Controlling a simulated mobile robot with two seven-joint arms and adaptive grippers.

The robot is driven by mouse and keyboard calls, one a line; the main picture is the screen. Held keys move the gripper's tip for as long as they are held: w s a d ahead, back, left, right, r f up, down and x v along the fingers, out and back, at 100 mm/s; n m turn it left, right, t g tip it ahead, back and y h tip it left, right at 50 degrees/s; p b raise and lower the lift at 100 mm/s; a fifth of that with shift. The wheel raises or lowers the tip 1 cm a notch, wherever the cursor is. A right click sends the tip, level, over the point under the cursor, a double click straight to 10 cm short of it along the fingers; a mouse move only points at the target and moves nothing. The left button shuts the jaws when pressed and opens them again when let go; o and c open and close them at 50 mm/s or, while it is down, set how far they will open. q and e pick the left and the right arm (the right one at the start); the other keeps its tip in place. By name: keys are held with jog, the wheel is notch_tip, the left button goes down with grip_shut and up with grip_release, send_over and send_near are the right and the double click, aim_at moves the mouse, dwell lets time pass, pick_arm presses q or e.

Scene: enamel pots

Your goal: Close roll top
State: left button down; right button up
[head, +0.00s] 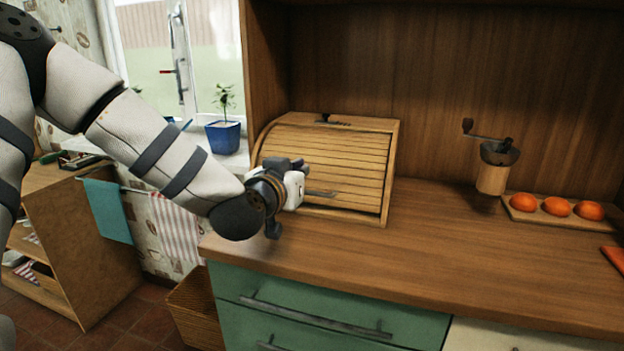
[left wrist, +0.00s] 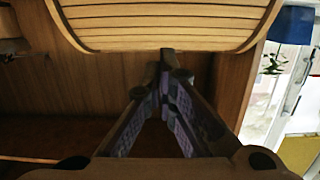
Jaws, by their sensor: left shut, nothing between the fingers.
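The wooden bread box (head: 391,165) stands on the counter at the back left in the head view. In the left wrist view, the roll top (left wrist: 165,22) fills the upper part, and my left gripper's fingers (left wrist: 166,72) are together and empty, just below the slats' edge. I cannot tell whether they touch the box. My right gripper is in neither view.
A coffee grinder (head: 493,175) and a board with orange fruits (head: 556,207) stand on the counter at the right. The counter (head: 430,245) is clear in the middle. A blue plant pot (head: 223,137) sits by the window behind my left arm.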

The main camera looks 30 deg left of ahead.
pick_arm(q)
jog(key=w+a+f, duration=0.1)
jog(key=w+f, duration=0.4)
jog(key=w, duration=0.1)
jog(key=shift+w+a, duration=0.15)
jog(key=shift+a, duration=0.1)
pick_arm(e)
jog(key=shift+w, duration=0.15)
